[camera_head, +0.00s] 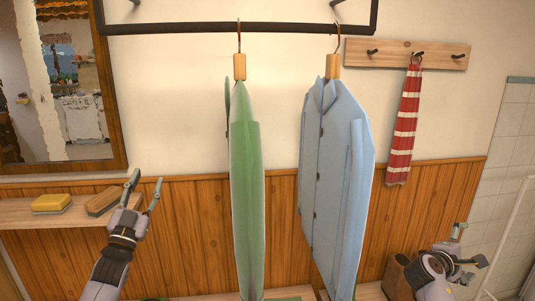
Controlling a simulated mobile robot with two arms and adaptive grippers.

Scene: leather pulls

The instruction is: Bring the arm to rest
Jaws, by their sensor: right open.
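My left gripper (146,180) points upward at the left, its two fingers spread apart with nothing between them. It is in front of the wood panelling, close to the right end of the shelf. My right gripper (465,248) is low at the right, open, and I see nothing held in it. It is to the right of the hanging blue shirt and apart from it.
A green garment (246,190) and a blue shirt (335,170) hang from a dark rail (190,29). A red-striped scarf (403,125) hangs on a peg board (390,54). A shelf (25,213) holds a yellow sponge (51,203) and a brown brush (103,201).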

